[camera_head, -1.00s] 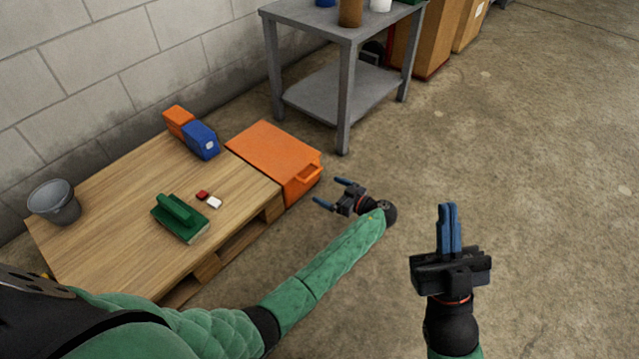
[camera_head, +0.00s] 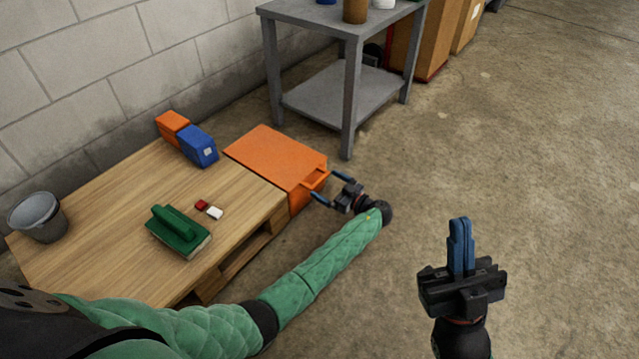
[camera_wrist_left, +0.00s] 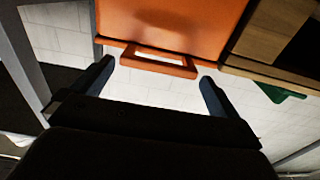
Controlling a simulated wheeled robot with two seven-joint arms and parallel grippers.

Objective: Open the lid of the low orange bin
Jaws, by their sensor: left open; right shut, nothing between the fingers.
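The low orange bin (camera_head: 275,155) stands on the floor against the right end of the wooden pallet, its lid shut. An orange handle (camera_head: 316,181) sticks out from its front edge. My left gripper (camera_head: 327,187) is open at the handle, its fingers pointing toward the bin. In the left wrist view, the handle (camera_wrist_left: 160,62) lies ahead of and between the two open fingers (camera_wrist_left: 156,84), and I see no clear contact. The bin's orange surface (camera_wrist_left: 175,20) fills the top of that view. My right gripper (camera_head: 461,245) is shut and empty above the bare floor at the right.
The wooden pallet (camera_head: 110,222) holds a grey bucket (camera_head: 38,215), a green tool (camera_head: 178,230), a blue box (camera_head: 198,146), an orange box (camera_head: 172,125) and small red and white pieces. A grey metal table (camera_head: 345,95) stands behind the bin. The floor at right is clear.

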